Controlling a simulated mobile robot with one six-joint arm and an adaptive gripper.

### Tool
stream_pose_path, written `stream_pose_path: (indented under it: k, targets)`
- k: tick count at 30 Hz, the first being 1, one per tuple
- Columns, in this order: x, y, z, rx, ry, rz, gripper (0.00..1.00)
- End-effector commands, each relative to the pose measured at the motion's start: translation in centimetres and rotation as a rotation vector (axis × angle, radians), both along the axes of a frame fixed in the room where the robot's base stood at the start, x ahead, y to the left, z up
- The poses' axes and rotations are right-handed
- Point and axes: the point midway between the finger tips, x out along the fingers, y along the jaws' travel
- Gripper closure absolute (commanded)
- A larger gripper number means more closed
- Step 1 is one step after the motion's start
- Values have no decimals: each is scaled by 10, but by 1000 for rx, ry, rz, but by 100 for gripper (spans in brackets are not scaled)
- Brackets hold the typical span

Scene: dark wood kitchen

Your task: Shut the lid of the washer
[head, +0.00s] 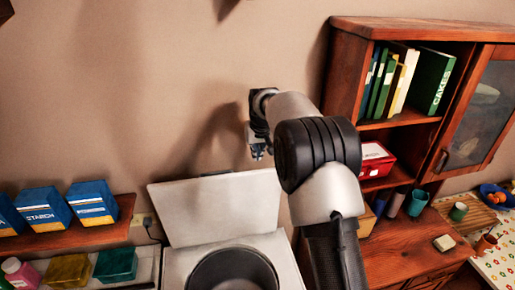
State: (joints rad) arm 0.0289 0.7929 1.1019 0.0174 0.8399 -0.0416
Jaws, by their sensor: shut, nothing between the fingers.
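The washer (181,262) is a white top-loader at the bottom centre, with its dark round drum opening showing. Its lid (215,208) is a white panel standing up, tilted back toward the wall behind the opening. My gripper (258,156) is shut and empty. It appears above the lid's top edge, near its right end, with a gap between them in the picture. Whether it is in front of or behind the lid is hard to tell. My arm covers the area to the right of the lid.
A wooden shelf with blue starch boxes (43,207) is on the left, with coloured containers (116,264) below. A wooden cupboard (398,125) with books and a red box (376,160) stands close on the right. The wall above the lid is bare.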

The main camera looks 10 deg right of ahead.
Motion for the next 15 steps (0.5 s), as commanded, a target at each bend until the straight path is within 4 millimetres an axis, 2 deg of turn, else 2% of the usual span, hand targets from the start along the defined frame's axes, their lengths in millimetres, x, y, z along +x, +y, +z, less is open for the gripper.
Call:
stream_pose_path:
  k: [6,11,15]
  targets:
    - [16,0,-38,0,4,0,100]
    - [24,0,-57,0,3,0,100]
    - [28,0,-65,0,0,0,100]
